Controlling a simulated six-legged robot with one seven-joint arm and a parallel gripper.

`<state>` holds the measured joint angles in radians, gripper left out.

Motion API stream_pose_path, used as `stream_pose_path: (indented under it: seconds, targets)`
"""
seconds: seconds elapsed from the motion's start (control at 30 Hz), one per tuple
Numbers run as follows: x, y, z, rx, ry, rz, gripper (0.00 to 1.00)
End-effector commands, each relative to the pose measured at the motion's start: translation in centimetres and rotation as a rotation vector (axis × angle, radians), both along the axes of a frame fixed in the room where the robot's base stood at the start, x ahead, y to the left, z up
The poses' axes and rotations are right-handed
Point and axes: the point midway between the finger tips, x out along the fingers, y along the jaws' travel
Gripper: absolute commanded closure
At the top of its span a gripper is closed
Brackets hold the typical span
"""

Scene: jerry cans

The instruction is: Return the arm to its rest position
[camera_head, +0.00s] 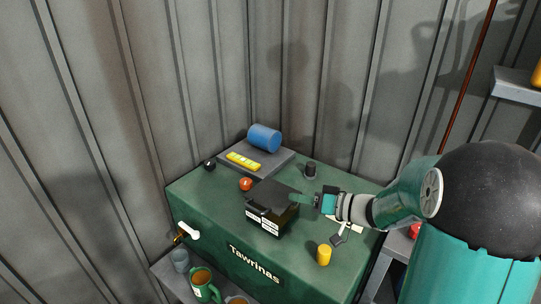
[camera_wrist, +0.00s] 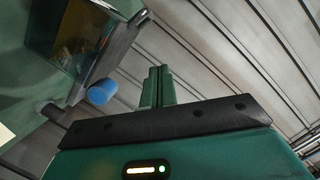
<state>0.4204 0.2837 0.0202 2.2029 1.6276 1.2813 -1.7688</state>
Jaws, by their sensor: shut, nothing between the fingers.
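My arm comes in from the right in the head view and reaches over the green bench top (camera_head: 205,195). My gripper (camera_head: 297,198) is beside the right side of a black box (camera_head: 272,196) with white labels; I cannot tell whether it touches the box. In the wrist view the two green fingers of my gripper (camera_wrist: 158,88) are together with nothing between them. The exact gap is unclear.
A blue cylinder (camera_head: 264,138) and a yellow block (camera_head: 243,161) lie on a grey plate at the back. Mugs (camera_head: 203,284) sit on a low shelf. Corrugated walls close the back.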

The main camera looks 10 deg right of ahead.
Motion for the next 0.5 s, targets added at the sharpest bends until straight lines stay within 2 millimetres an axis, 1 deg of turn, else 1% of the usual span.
stream_pose_path:
  seconds: [0.07,0.17,0.27,0.3,0.4,0.5]
  targets:
    - [-0.2,0.3,0.1,-0.003,0.007,0.007,1.0]
    - [-1.3,1.4,0.7,-0.023,0.044,0.045,1.0]
    - [-3.4,3.2,1.4,-0.069,0.121,0.104,1.0]
    - [-4.6,4.1,1.7,-0.095,0.16,0.13,1.0]
    - [-7.5,5.6,2.2,-0.178,0.264,0.179,1.0]
    - [-10.3,6.6,2.5,-0.271,0.357,0.198,1.0]
